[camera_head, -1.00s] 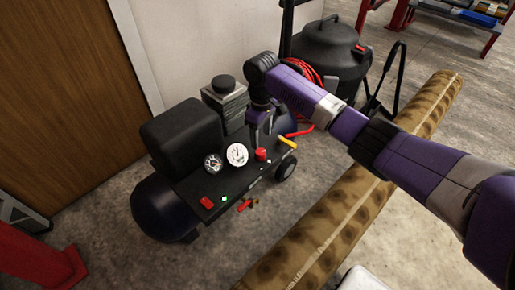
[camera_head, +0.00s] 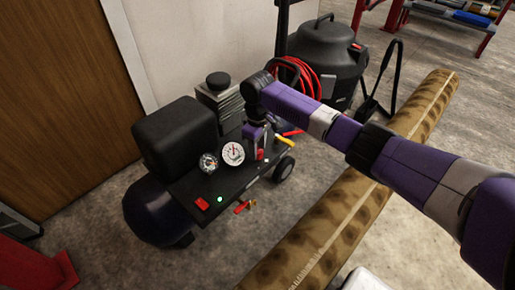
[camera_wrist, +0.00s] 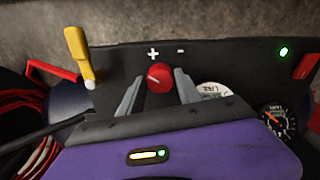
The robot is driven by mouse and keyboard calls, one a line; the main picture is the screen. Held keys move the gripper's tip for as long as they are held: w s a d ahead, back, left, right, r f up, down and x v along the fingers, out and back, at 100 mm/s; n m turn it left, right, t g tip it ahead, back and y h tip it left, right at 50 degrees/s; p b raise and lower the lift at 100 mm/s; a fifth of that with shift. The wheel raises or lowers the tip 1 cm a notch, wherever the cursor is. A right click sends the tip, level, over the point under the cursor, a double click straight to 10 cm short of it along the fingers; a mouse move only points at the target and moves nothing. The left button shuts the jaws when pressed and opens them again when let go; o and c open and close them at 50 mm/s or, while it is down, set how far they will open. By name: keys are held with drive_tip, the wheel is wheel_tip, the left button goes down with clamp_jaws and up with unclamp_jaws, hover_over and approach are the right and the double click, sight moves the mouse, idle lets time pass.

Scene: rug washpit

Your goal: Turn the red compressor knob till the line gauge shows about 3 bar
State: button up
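The red compressor knob (camera_wrist: 159,78) sits on the black panel between plus and minus marks in the wrist view; it also shows in the head view (camera_head: 261,155), partly covered by my gripper. My gripper (camera_wrist: 157,80) has its two fingers apart, one on each side of the knob, with small gaps visible. In the head view my gripper (camera_head: 257,148) reaches down over the knob. A white-faced gauge (camera_head: 232,153) with a red needle stands left of the knob; its reading is too small to tell. In the wrist view this gauge (camera_wrist: 213,90) is mostly hidden by my gripper.
A red switch (camera_head: 202,204) and green light (camera_head: 220,199) are on the panel. A yellow-handled lever (camera_wrist: 77,50) is near the knob. A rolled rug (camera_head: 330,222) lies under my arm; a black vacuum (camera_head: 327,58) stands behind.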

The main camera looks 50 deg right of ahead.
clamp_jaws()
drive_tip(key=p, duration=0.3)
drive_tip(key=shift+a+r+n, duration=0.1)
drive_tip(key=shift+r+n, duration=0.2)
drive_tip(key=p, duration=0.3)
drive_tip(key=shift+n, duration=0.4)
drive_tip(key=shift+p, duration=0.55)
drive_tip(key=shift+f+n+p, duration=0.2)
drive_tip(key=shift+n+p, duration=1)
drive_tip(key=shift+p, duration=0.05)
drive_tip(key=n+p, duration=0.1)
drive_tip(key=n, duration=0.4)
drive_tip(key=shift+f+n+p, duration=0.1)
drive_tip(key=shift+n+p, duration=0.25)
drive_tip(key=shift+n, duration=0.05)
